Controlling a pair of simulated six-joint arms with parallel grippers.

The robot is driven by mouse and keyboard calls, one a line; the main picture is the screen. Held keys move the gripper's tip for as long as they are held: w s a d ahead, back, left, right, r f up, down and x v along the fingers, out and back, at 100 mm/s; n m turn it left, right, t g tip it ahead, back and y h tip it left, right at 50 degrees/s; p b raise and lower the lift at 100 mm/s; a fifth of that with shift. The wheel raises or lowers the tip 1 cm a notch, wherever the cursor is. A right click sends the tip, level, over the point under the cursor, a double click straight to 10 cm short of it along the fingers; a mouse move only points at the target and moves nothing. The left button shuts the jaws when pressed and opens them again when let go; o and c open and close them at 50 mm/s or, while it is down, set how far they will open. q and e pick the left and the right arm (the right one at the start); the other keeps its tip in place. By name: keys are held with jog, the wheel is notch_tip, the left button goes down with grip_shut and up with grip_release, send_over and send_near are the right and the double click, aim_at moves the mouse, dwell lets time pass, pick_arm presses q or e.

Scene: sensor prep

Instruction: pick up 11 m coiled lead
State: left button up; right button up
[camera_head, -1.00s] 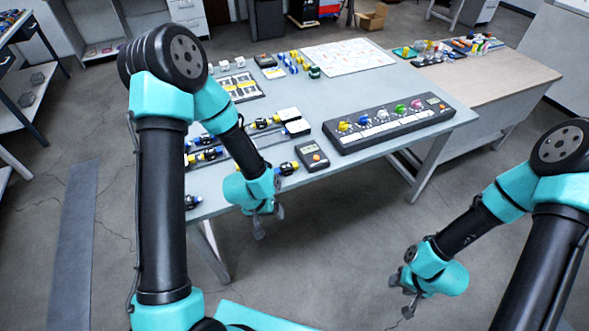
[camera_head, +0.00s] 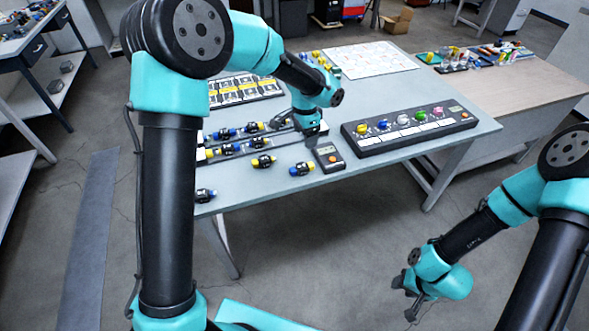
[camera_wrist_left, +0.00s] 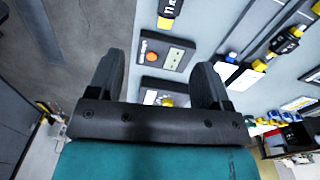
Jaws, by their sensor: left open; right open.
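A black coiled lead (camera_wrist_left: 170,8) with a yellow end is cut off by the top edge of the left wrist view; its label seems to read 11 m. It may be the blue-and-yellow-ended lead (camera_head: 301,168) left of the meter in the head view. My left gripper (camera_head: 309,140) is over the table, near the meter's far end; in the left wrist view its fingers (camera_wrist_left: 157,80) are apart with nothing gripped. Another lead (camera_head: 263,161) has yellow ends, and a blue-ended one (camera_head: 205,195) lies at the near left. My right gripper (camera_head: 411,304) is open, off the table.
A small meter (camera_head: 328,157) with an orange button lies at the table's front. A long panel (camera_head: 410,130) with coloured knobs stands to its right. Several more leads (camera_head: 227,134) lie in rows at left. Open floor lies in front.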

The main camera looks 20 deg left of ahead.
pick_arm(q)
jog(key=shift+w+a+r, duration=0.15)
jog(key=shift+w+r, duration=0.05)
jog(key=shift+r, duration=0.3)
send_near(302, 166)
jog(key=f, duration=0.3)
jog(key=d+f, duration=0.1)
jog(key=f, duration=0.1)
jog(key=shift+s+f, duration=0.15)
jog(key=shift+s, duration=0.05)
jog(key=shift+w+a+f, duration=0.1)
jog(key=shift+a+f, duration=0.1)
jog(key=shift+f, duration=1.05)
jog(key=shift+w+a+f, duration=0.1)
jog(key=shift+a+f, duration=0.1)
jog(key=shift+f, duration=1.1)
